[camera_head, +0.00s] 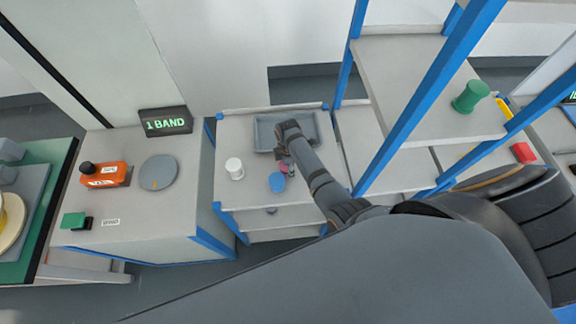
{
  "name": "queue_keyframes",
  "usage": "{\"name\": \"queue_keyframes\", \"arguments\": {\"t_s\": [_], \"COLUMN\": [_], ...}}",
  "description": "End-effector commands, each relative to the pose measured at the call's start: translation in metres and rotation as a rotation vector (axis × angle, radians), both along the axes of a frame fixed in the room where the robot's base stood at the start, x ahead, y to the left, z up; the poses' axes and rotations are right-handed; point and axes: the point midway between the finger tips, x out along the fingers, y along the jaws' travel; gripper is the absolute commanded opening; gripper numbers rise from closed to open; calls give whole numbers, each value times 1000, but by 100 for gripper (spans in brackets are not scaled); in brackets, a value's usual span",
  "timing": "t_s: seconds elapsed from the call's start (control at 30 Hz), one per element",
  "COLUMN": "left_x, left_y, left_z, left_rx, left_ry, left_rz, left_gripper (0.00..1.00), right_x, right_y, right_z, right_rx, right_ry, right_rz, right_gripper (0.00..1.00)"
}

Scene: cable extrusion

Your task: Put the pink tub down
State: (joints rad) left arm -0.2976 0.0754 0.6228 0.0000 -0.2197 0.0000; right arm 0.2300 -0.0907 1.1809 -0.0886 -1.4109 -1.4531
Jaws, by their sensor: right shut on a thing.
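My right gripper (285,160) is over the front edge of the grey tray on the middle table. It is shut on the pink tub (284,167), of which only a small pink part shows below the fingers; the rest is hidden. I cannot tell whether the tub touches the table. A blue tub (277,182) stands just in front of it, and a white tub (234,168) stands to the left. My left gripper is not in view.
The grey tray (262,134) lies at the back of the table (245,215). A blue-framed shelf (420,75) with a green spool (470,96) rises to the right. On the left bench are an orange device (108,175), a grey disc (158,173) and a "1 BAND" sign (165,122).

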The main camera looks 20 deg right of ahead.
Motion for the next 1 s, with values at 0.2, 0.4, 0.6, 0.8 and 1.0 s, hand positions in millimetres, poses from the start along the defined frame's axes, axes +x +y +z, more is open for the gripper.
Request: {"name": "queue_keyframes", "arguments": {"t_s": [0.2,0.4,0.6,0.8,1.0], "left_x": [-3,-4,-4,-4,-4], "left_y": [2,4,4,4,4], "left_z": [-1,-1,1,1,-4], "left_rx": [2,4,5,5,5], "left_ry": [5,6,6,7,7], "left_rz": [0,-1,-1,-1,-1], "left_gripper": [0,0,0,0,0], "right_x": [0,0,0,0,1], "right_y": [0,0,0,0,1], "right_z": [-2,-2,2,37,85], "right_rx": [0,0,0,1,2], "right_ry": [1,1,0,-3,-3], "right_rz": [0,0,0,-1,0], "right_gripper": [67,74,74,74,74]}}
